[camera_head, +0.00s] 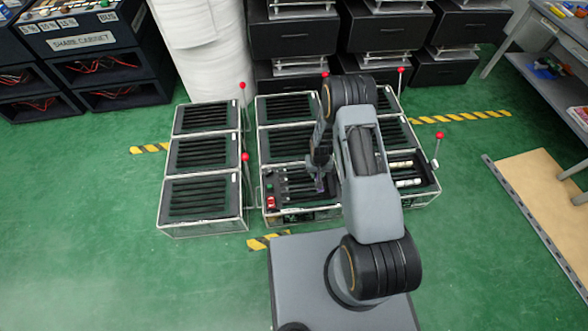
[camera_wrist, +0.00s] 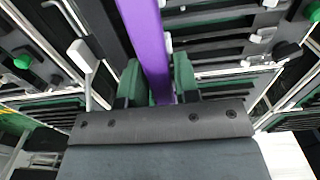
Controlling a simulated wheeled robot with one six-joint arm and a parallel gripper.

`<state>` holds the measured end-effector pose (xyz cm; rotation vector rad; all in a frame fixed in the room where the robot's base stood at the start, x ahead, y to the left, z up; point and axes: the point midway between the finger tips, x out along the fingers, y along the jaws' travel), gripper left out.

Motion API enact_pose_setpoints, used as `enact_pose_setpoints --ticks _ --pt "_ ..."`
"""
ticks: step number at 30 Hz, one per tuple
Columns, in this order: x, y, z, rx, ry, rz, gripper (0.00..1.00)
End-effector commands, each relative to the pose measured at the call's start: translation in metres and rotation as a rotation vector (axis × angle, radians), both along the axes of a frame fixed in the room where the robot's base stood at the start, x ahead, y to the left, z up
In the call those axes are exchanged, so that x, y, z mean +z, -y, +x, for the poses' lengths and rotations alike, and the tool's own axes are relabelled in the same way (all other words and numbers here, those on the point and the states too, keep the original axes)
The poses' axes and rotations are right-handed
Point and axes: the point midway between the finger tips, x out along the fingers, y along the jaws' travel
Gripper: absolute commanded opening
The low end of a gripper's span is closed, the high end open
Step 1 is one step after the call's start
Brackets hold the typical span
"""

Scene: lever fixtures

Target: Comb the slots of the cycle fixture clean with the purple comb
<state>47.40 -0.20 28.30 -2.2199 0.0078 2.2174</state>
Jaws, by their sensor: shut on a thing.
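The purple comb (camera_wrist: 150,40) runs up from between the green fingers of my gripper (camera_wrist: 158,85) in the wrist view. My gripper is shut on it. In the head view, my gripper (camera_head: 320,165) points down over the front middle slotted fixture (camera_head: 283,175), and a small bit of purple shows below it. This fixture has dark slots, a red switch (camera_head: 271,202) and a green button at its left side. No label tells me that it is the cycle fixture. Whether the comb touches the slots is hidden. My arm covers part of the fixture.
Several slotted black fixtures stand in rows. Red-knobbed levers (camera_head: 245,157) rise beside them, another at the right (camera_head: 436,162). White cylinders (camera_head: 406,183) lie in the front right fixture. Black cabinets (camera_head: 290,38) stand behind. The green floor at left is clear.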

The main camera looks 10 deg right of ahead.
Motion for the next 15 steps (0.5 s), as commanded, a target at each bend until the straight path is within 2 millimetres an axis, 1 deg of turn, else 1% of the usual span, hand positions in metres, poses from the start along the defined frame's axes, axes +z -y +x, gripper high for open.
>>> enact_pose_setpoints --ticks 1,6,10,15 --pt "0.007 0.0 0.0 0.0 0.0 0.0 0.02" --pt "0.019 0.0 0.0 0.0 0.0 0.0 0.02" --pt "0.025 0.0 0.0 0.0 0.0 0.0 0.02" --pt "0.027 0.0 0.0 0.0 0.0 0.0 0.02"
